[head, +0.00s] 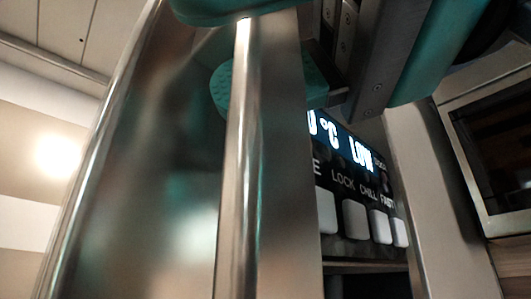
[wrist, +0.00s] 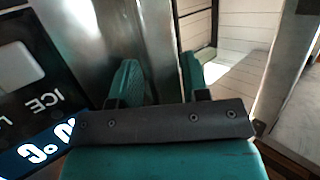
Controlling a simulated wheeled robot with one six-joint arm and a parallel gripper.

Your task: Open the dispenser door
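A tall brushed-metal door (head: 130,190) fills the left and middle of the head view. An upright metal strip that looks like its handle (head: 275,190) runs down the middle, with a bright rounded edge. My teal gripper (head: 235,45) reaches in from the top right, one finger in front of the strip and one partly hidden behind it. In the wrist view the strip (wrist: 163,60) fills the space between the fingers (wrist: 160,82), and my gripper looks shut on it. Firm contact on both sides is hard to see.
A dark panel (head: 345,205) with a lit display (head: 350,150) and several white buttons stands right of the strip. It also shows at the left of the wrist view (wrist: 30,95). A dark-fronted appliance (head: 500,140) is at far right. Pale floor (wrist: 225,85) lies beyond the fingers.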

